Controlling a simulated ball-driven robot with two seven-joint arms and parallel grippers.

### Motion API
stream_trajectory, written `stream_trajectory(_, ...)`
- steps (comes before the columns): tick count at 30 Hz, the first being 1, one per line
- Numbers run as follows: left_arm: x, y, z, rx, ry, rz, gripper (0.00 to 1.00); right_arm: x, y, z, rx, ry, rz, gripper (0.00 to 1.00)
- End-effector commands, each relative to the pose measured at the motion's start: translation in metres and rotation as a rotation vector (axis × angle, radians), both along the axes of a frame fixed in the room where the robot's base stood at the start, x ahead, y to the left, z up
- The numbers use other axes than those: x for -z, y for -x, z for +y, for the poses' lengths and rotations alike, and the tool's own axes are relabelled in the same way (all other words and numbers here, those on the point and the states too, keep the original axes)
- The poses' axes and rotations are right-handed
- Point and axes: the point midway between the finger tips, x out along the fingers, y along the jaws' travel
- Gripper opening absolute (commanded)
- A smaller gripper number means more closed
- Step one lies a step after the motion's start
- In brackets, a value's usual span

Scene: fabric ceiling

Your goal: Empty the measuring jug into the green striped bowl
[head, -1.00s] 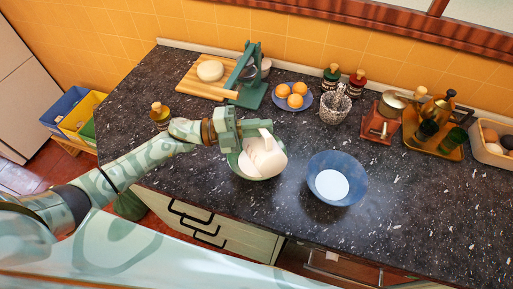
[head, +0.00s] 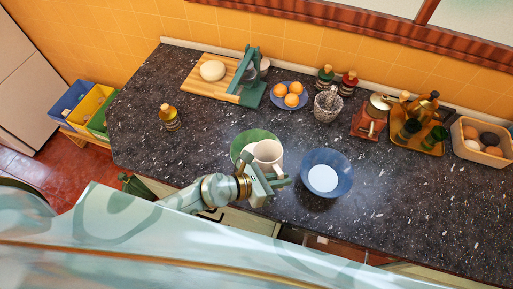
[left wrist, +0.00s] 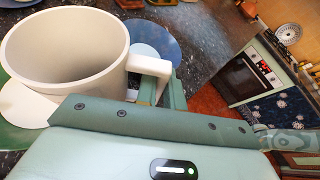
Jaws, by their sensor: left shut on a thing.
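The white measuring jug (head: 267,153) stands upright, partly in front of the green bowl (head: 243,142). In the left wrist view the jug (left wrist: 70,55) shows a pale inside with no contents that I can make out. My left gripper (head: 271,181) is shut on the jug's handle (left wrist: 150,66), on the near side of the jug. The green bowl (left wrist: 14,137) also shows under the jug in the wrist view, with something white in it. The jug hides much of the bowl, and I cannot make out its stripes. My right gripper is out of view.
A blue bowl (head: 344,172) with a white patch inside stands right of the jug. A yellow-capped bottle (head: 170,118) stands at the left. Behind are a plate of oranges (head: 290,95), a green press (head: 248,78) and a crystal pot (head: 328,106). The right front worktop is clear.

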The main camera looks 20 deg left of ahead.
Motion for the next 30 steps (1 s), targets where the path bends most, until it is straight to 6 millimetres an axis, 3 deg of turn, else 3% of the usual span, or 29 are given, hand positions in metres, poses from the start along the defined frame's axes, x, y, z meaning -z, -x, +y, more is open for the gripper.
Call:
stream_trajectory(5,0.005,0.020,-0.018,-0.002,-0.140,-0.163,0.00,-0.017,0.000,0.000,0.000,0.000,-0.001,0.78)
stream_trajectory(14,0.008,0.019,-0.017,-0.002,-0.148,-0.173,0.00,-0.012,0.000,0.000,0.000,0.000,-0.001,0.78)
stream_trajectory(26,-0.030,0.019,-0.017,-0.003,-0.148,-0.171,0.00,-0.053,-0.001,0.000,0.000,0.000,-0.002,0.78)
stream_trajectory(30,-0.033,0.019,-0.017,-0.002,-0.147,-0.170,0.00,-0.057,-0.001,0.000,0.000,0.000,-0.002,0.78)
